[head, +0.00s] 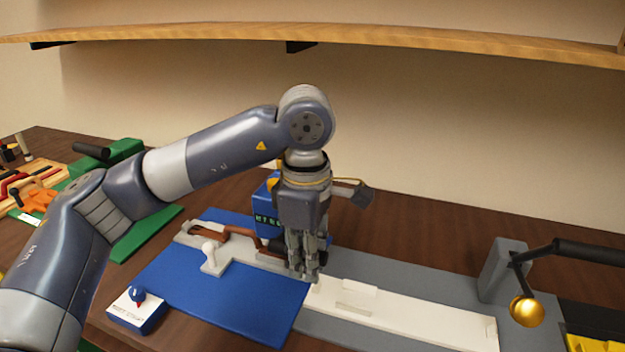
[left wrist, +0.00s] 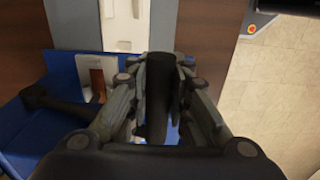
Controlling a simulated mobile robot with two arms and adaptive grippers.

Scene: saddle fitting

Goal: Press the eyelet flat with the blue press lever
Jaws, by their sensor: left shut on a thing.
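The blue press (head: 266,205) stands on the blue base plate (head: 225,297), partly hidden behind my left arm. My left gripper (head: 308,277) points down in front of it. In the left wrist view its fingers (left wrist: 160,100) are closed around a dark bar (left wrist: 157,95), which looks like the grip of the press lever. A brown strap (head: 237,236) lies on a white fixture left of the gripper, and a brown piece shows in the left wrist view (left wrist: 97,83). I cannot make out the eyelet. My right gripper is in neither view.
A long white strip (head: 410,316) on a grey base runs to the right. A grey stand (head: 502,270) with a black handle and gold knob is at right. A small blue labelled box (head: 137,312) stands front left. Green fixtures are at left, and a wooden shelf (head: 400,42) hangs above.

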